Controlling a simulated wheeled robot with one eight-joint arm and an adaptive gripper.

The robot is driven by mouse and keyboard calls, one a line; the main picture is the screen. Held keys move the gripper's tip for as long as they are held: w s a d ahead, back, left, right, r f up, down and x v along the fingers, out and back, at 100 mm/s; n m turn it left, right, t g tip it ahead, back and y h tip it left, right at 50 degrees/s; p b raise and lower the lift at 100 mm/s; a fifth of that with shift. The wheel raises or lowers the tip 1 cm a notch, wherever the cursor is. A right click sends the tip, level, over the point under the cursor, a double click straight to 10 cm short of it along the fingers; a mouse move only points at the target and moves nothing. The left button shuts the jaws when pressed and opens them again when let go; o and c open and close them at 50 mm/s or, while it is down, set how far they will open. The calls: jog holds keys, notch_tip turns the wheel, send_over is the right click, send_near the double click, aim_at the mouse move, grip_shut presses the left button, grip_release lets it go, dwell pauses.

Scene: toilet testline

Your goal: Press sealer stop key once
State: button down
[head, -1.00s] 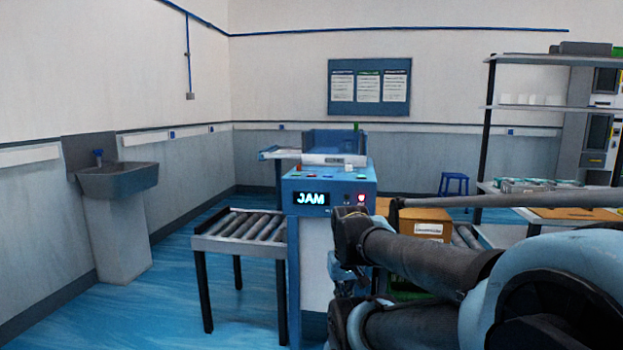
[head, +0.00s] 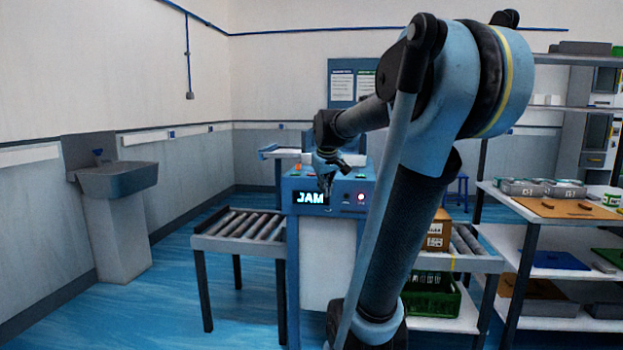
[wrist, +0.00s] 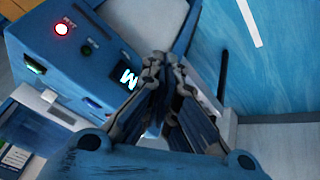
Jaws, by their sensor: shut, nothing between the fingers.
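The sealer (head: 343,190) is a blue box on a white body, with a lit display (head: 311,198) reading JAM and a glowing red light (head: 361,197) on its front. In the wrist view the sealer's front panel (wrist: 65,65) shows the red light (wrist: 62,29), a green window (wrist: 35,66) and small dark round parts. I cannot tell which control is the stop key. My gripper (head: 327,188) is shut and empty, pointing down in front of the sealer beside the display. Contact cannot be told.
A roller conveyor (head: 245,225) joins the sealer's left side. At right are a cardboard box (head: 438,232), a green crate (head: 432,300) and a bench with trays (head: 535,187). A sink (head: 115,180) stands at the left wall. Blue floor in front left is clear.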

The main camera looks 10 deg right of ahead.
jog(key=w+r+n+t, duration=0.1)
jog(key=w+r, duration=0.3)
jog(key=w, duration=0.5)
jog(key=w+a+r+n+t, duration=0.1)
jog(key=w+r, duration=0.3)
jog(key=w, duration=0.5)
jog(key=w+r+n+t, duration=0.1)
jog(key=w+r, duration=0.3)
jog(key=w, duration=0.5)
jog(key=shift+w+a+n, duration=0.25)
jog(key=shift+n, duration=0.05)
jog(key=shift+f, duration=0.15)
jog(key=shift+f, duration=4.3)
jog(key=shift+f, duration=0.75)
jog(key=shift+r, duration=0.8)
jog(key=shift+r, duration=2.5)
jog(key=shift+s, duration=0.1)
